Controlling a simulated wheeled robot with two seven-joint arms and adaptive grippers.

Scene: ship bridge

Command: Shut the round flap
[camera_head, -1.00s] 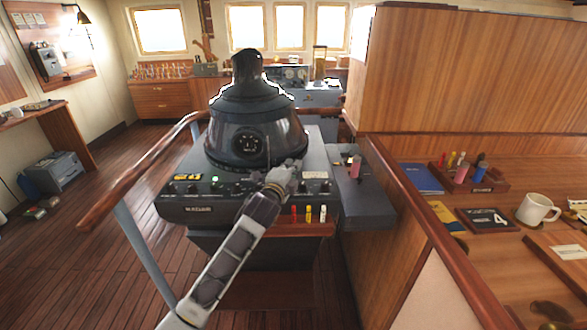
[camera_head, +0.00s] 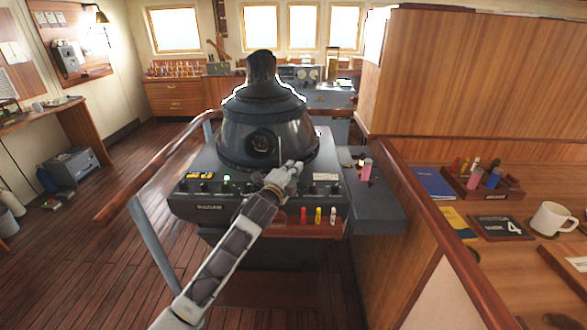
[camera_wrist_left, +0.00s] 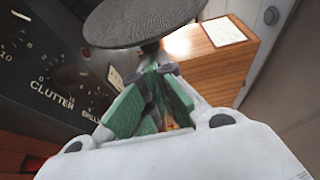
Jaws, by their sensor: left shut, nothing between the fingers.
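The radar hood (camera_head: 262,110), a dark cone on the console, has a round opening (camera_head: 263,142) in its front. In the head view a thin edge (camera_head: 283,152) stands out just right of the opening; it looks like the round flap seen nearly edge-on, swung open. In the left wrist view the flap is a dark round disc (camera_wrist_left: 140,22) at the top, cut by the frame. My left gripper (camera_head: 291,168) is shut and empty, low in front of the hood's right side. Its green-padded fingertips (camera_wrist_left: 158,70) are close below the disc; I cannot tell whether they touch it. My right gripper is out of view.
The console panel (camera_head: 212,187) has knobs, a green light and coloured markers (camera_head: 318,215) at its front edge. A wooden handrail (camera_head: 150,180) runs on the left. A wooden desk (camera_head: 510,265) with a mug (camera_head: 553,218) stands at the right.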

